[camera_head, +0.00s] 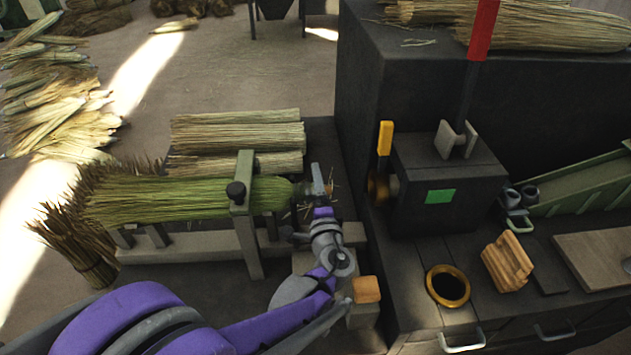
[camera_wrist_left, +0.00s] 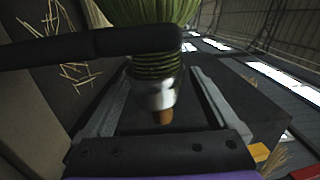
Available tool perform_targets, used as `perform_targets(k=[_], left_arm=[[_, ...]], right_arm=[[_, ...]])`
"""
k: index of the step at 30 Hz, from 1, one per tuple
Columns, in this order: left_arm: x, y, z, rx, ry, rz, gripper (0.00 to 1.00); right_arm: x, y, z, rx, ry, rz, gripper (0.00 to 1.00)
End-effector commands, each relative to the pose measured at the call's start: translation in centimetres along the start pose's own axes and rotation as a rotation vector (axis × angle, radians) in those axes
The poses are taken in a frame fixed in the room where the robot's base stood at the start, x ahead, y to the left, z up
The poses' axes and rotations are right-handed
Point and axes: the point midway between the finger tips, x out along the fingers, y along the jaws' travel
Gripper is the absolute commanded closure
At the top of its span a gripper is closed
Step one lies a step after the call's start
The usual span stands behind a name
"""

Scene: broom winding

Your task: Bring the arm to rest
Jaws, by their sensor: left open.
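My left arm, purple and grey, reaches up from the bottom of the head view. Its gripper (camera_head: 318,188) is at the right end of a green broom bundle (camera_head: 160,198), which lies in a grey stand with an upright post (camera_head: 245,215). In the left wrist view the open fingers (camera_wrist_left: 160,82) stand on either side of the wound neck (camera_wrist_left: 155,70) and its shiny metal cap (camera_wrist_left: 155,94). Gaps show beside the cap, so the fingers do not appear to grip it. My right gripper is not in view.
A dark machine box (camera_head: 445,190) with a yellow-handled lever (camera_head: 385,138) and a red-topped lever (camera_head: 482,30) stands right of the gripper. A brass ring (camera_head: 447,286) and a wooden block (camera_head: 507,262) lie on the bench. Straw bundles (camera_head: 240,135) lie behind the broom.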

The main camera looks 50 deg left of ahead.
Motion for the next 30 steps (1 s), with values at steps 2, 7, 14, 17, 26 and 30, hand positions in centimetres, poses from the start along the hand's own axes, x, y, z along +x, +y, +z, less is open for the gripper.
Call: perform_targets(k=[2,7,14,17,26,30], left_arm=[[-1.6,-0.1,-0.1,-0.002,0.005,0.001,0.06],[-5.2,-0.1,-0.1,-0.001,0.007,0.001,0.06],[-8.6,0.0,-0.1,-0.001,0.004,0.001,0.06],[-9.2,0.0,0.0,0.000,0.002,0.001,0.06],[-9.4,0.0,0.0,0.000,0.001,0.001,0.06],[-9.4,0.0,0.0,0.000,0.001,0.001,0.06]], right_arm=[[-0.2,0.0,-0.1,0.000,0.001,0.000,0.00],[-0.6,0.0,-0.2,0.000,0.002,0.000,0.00],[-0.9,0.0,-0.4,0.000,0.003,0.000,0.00],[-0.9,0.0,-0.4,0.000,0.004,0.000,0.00],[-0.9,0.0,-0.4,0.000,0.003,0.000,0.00],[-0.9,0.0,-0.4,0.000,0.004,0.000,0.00]])
